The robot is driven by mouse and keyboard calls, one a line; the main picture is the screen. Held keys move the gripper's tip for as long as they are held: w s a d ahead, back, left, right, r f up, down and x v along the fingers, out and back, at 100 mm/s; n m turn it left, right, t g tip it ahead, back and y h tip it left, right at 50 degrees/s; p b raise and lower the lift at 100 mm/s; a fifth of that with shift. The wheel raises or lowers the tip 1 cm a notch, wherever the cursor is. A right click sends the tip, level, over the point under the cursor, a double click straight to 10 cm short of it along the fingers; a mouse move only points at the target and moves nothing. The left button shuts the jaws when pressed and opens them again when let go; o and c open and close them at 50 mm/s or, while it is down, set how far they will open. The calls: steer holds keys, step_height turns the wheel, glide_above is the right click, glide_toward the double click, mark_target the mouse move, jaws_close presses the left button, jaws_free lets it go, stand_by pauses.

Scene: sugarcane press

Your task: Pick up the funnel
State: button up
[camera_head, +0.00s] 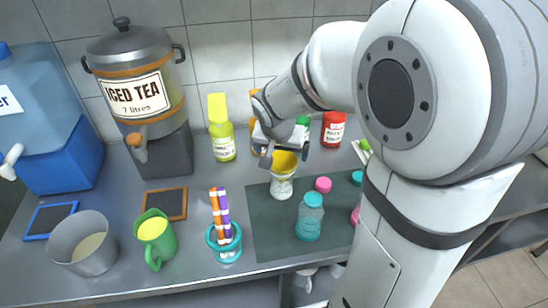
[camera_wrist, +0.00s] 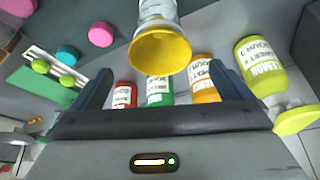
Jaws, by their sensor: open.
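The yellow funnel (camera_head: 285,163) sits wide mouth up on top of a clear jar (camera_head: 282,188) with a pale label. In the wrist view the funnel (camera_wrist: 160,52) is at top centre, its round mouth facing the camera, with the jar (camera_wrist: 157,12) behind it. My gripper (camera_head: 284,151) is open, just above and at the funnel in the head view. In the wrist view my gripper's fingers (camera_wrist: 160,72) stand to either side, with the funnel roughly centred between their tips. Nothing is held. Contact with the funnel cannot be told.
Several sauce and juice bottles stand behind, including a lime bottle (camera_head: 221,138) and a red bottle (camera_head: 333,128). A teal-capped jar (camera_head: 309,217) and a pink lid (camera_head: 323,184) are on the dark mat (camera_head: 268,235). A cup with straws (camera_head: 224,242) stands front left.

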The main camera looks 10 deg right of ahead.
mark_target(283, 166)
steer(key=x, duration=0.7)
steer(key=shift+r, duration=0.1)
steer(key=c, duration=1.1)
